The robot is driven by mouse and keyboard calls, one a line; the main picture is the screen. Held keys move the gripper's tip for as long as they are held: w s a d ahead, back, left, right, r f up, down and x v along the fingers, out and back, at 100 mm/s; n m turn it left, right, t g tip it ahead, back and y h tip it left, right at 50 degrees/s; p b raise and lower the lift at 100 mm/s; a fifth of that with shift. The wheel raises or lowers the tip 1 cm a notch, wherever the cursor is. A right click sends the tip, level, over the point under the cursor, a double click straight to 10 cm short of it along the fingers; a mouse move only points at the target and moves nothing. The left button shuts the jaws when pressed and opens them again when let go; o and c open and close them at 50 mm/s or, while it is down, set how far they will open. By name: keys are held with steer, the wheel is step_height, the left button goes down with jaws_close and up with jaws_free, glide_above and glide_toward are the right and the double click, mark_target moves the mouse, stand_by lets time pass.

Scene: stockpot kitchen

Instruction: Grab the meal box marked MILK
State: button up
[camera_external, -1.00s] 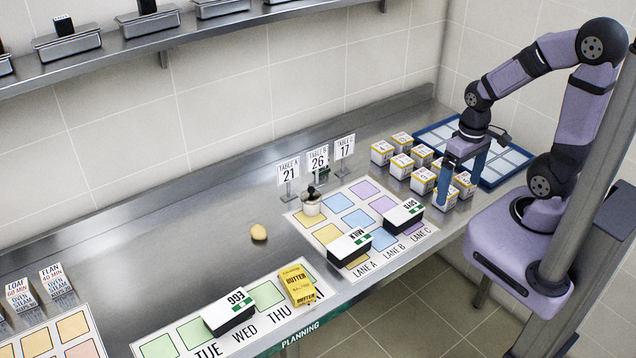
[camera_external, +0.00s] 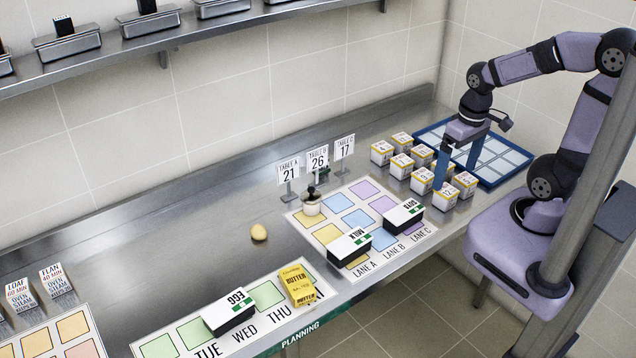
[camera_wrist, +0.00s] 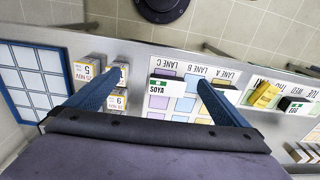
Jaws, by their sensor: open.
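The MILK box (camera_external: 349,247) is a black-sided meal box with a white top and green end label. In the wrist view the SOYA box (camera_wrist: 160,87) shows between my fingers; the MILK box is largely hidden by the right finger. My gripper (camera_external: 455,178) is open and empty, with two blue fingers above the small numbered boxes, to the right of and apart from the MILK box.
Several small numbered boxes (camera_external: 382,152) stand below and beside my gripper, near a blue-rimmed tray (camera_external: 502,181). An EGG box (camera_external: 229,312) and butter (camera_external: 297,285) lie left.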

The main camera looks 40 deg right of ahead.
steer(key=w+a+f+n+t+y+b, duration=0.1)
steer(key=w+a+f+t+b, duration=0.1)
steer(key=w+a, duration=0.4)
steer(key=n+t+y+b, duration=0.1)
steer(key=t+y+b, duration=0.3)
steer(key=t+b, duration=0.25)
glide_above(350, 241)
steer(key=a+t+b, duration=0.3)
steer(key=a+t, duration=0.1)
steer(key=s+d+r+m+t+h+b, duration=0.1)
steer(key=s+d+m+t+h+b, duration=0.1)
steer(key=s+d+t+h+b, duration=0.45)
steer(key=f+p, duration=0.1)
steer(key=f, duration=0.5)
steer(key=a+f+g+y, duration=0.1)
steer(key=f, duration=0.5)
steer(key=a+f+y+p, duration=0.1)
steer(key=f, duration=0.5)
steer(key=shift+s+f+g+p, duration=0.25)
steer(key=shift+s+g+p, duration=0.05)
steer(key=shift+s+p, duration=0.1)
steer(key=shift+w+a+r+p, duration=0.1)
steer(key=shift+w+p, duration=0.55)
steer(key=shift+w, duration=0.8)
steer(key=shift+w+a+r+p, duration=0.1)
steer(key=shift+w+p, duration=0.5)
steer(key=shift+w, duration=0.8)
steer(key=shift+w+f, duration=0.1)
steer(key=shift+w, duration=0.7)
steer(key=shift+c, duration=0.6)
